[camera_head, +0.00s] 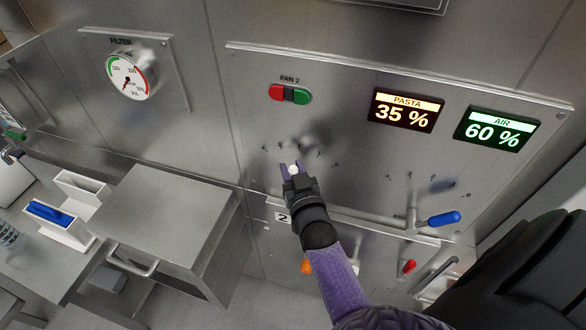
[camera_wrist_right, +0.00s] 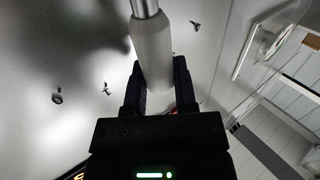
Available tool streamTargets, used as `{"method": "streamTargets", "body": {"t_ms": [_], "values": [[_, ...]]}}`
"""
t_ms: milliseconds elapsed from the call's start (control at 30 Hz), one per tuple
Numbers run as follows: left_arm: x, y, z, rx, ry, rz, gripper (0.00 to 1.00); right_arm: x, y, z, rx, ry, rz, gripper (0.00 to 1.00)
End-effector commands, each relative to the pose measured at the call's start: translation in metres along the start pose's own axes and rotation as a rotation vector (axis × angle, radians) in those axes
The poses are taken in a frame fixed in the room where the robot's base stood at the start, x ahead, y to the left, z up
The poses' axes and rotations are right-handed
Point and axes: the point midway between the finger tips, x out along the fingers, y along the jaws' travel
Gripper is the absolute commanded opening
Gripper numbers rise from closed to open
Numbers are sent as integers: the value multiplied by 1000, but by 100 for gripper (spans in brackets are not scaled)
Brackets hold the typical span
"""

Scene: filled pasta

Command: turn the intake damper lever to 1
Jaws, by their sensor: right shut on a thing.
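A lever with a white handle (camera_head: 293,169) stands out from the steel panel, below the FAN 2 buttons. Its pale grip and metal rod (camera_wrist_right: 151,40) fill the top middle of the right wrist view. My right gripper (camera_head: 291,172) is shut on this white handle, with one dark finger on each side of it in the right wrist view (camera_wrist_right: 160,90). Small scale marks (camera_head: 336,163) arc around the lever; their digits are too small to read, so I cannot tell which mark it points at. A second lever with a blue handle (camera_head: 444,219) is at the right, pointing right. My left gripper is not in view.
The panel (camera_head: 240,70) carries red and green buttons (camera_head: 290,94), a PASTA display at 35 % (camera_head: 405,109) and an AIR display at 60 % (camera_head: 498,132). A FILTER gauge (camera_head: 128,77) is at the left. A steel box (camera_head: 165,205) juts out below left.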

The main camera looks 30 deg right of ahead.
Motion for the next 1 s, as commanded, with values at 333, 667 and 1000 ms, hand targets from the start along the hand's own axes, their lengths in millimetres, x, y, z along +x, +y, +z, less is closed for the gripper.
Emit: {"method": "streamTargets", "body": {"t_ms": [333, 667, 1000], "values": [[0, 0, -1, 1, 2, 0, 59, 0, 0, 0, 0, -1, 0, 0], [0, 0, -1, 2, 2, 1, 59, 0, 0, 0, 0, -1, 0, 0], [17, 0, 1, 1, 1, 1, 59, -9, 13, 8, 122, 82, 0, 0]]}}
